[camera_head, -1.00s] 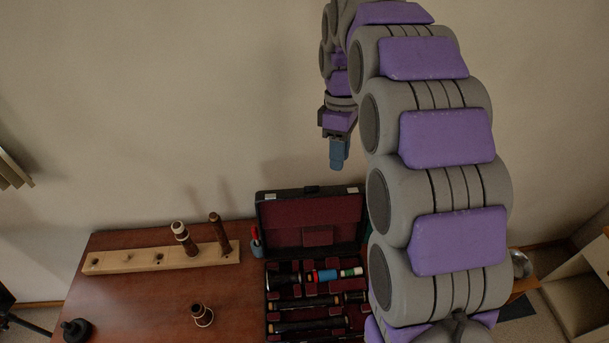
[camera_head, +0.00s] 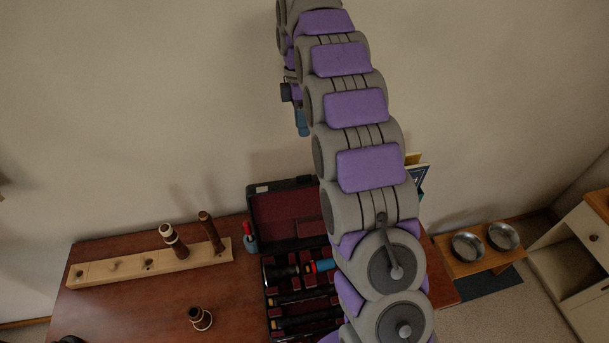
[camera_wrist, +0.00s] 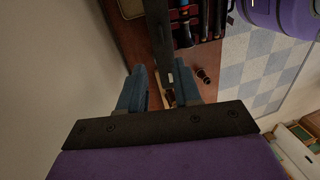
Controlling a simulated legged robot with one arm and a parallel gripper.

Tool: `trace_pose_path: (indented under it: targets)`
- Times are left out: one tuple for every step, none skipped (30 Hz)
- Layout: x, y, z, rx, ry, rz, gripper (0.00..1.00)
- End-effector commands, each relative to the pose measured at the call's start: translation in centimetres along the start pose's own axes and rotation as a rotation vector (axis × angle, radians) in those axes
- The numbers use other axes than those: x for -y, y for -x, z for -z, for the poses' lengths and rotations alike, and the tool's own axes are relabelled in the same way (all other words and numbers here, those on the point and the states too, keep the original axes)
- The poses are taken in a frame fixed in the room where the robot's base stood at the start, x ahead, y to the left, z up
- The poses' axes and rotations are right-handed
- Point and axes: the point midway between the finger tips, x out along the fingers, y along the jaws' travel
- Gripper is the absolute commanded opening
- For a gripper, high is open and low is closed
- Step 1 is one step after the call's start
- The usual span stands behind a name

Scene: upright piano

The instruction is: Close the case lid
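The black case (camera_head: 268,290) lies open on the brown table, its red-lined compartments holding dark woodwind parts. Its lid (camera_head: 285,218) stands raised at the back, with a dark red lining. My arm hides the right part of the case and lid. My gripper (camera_head: 302,122) hangs above and apart from the lid in the head view. In the wrist view my gripper (camera_wrist: 160,80) has its two blue fingers apart, with nothing held between them. A dark upright strip, seemingly the lid's edge (camera_wrist: 158,35), shows beyond and between the fingers.
A wooden peg rack (camera_head: 150,262) with two brown instrument parts stands left of the case. Another small part (camera_head: 200,319) stands on the table (camera_head: 130,310). A cup with a red-tipped tool (camera_head: 250,238) is beside the lid. Metal bowls (camera_head: 468,246) sit on a right-hand stand.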

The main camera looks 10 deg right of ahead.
Motion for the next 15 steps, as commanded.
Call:
trace_pose_path:
  targets:
    - [-0.1,-1.0,0.2,0.001,0.001,-0.001,0.33]
    - [-0.1,-1.4,0.2,0.002,0.001,0.0,0.33]
    - [0.0,-2.1,0.2,0.002,0.001,0.001,0.33]
    - [0.0,-2.6,0.2,0.002,0.001,0.001,0.33]
    - [0.0,-3.1,0.2,0.001,0.001,0.002,0.33]
    - [0.0,-3.8,0.1,0.0,0.001,0.003,0.33]
    - [0.0,-4.3,0.0,0.0,0.001,0.003,0.33]
    - [0.0,-4.5,-0.1,-0.001,0.001,0.003,0.33]
    - [0.1,-4.9,-0.1,-0.001,0.001,0.003,0.33]
    - [0.1,-5.3,-0.2,-0.001,0.001,0.004,0.33]
    - [0.1,-5.7,-0.3,-0.002,0.001,0.005,0.33]
    - [0.1,-6.3,-0.4,-0.003,0.001,0.005,0.33]
    - [0.1,-6.8,-0.4,-0.003,0.001,0.005,0.33]
    - [0.1,-7.2,-0.5,-0.004,0.002,0.004,0.33]
    - [0.1,-7.9,-0.5,-0.004,0.002,0.005,0.33]
